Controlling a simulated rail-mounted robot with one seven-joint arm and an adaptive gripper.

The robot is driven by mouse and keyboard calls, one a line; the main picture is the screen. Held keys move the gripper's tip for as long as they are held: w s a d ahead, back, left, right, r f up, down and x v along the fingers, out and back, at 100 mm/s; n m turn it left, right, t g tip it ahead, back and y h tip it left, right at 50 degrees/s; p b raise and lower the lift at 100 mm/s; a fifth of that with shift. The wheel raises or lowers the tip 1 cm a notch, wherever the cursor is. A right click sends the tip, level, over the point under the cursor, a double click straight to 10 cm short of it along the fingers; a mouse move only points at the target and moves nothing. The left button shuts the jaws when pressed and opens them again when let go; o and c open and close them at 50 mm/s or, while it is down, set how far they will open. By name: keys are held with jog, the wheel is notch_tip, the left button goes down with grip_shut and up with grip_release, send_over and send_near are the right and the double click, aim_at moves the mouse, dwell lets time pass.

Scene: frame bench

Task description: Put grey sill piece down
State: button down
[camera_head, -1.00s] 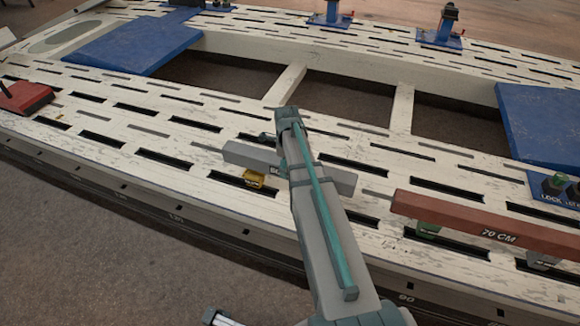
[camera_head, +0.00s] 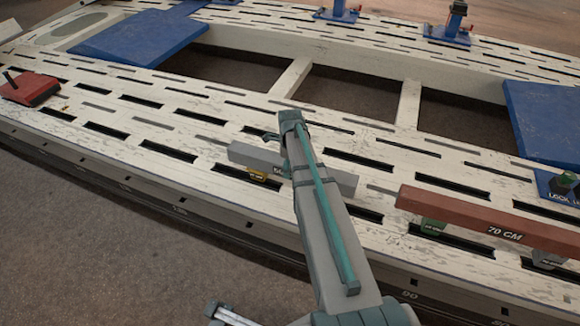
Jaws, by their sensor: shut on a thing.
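The grey sill piece (camera_head: 254,156) is a straight grey bar, lying across the slotted white bench top near its front edge. My gripper (camera_head: 290,165) reaches over the middle of the bar and is shut on it. My arm hides the bar's middle; its left end and its right end (camera_head: 342,184) show on both sides. A small yellow block (camera_head: 259,174) shows under the bar's left part. I cannot tell whether the bar touches the bench.
A red-brown bar marked 70 CM (camera_head: 490,226) lies to the right on small supports. A red block (camera_head: 30,88) sits at the far left. Blue plates (camera_head: 140,36) (camera_head: 548,122) cover parts of the frame. Open gaps (camera_head: 352,97) lie behind the front slotted strip.

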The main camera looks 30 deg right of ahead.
jog(key=shift+c, duration=1.2)
grip_release()
jog(key=shift+r, duration=0.1)
notch_tip(320, 180, up, 12)
jog(key=shift+r+p, duration=0.15)
jog(key=shift+p, duration=0.9)
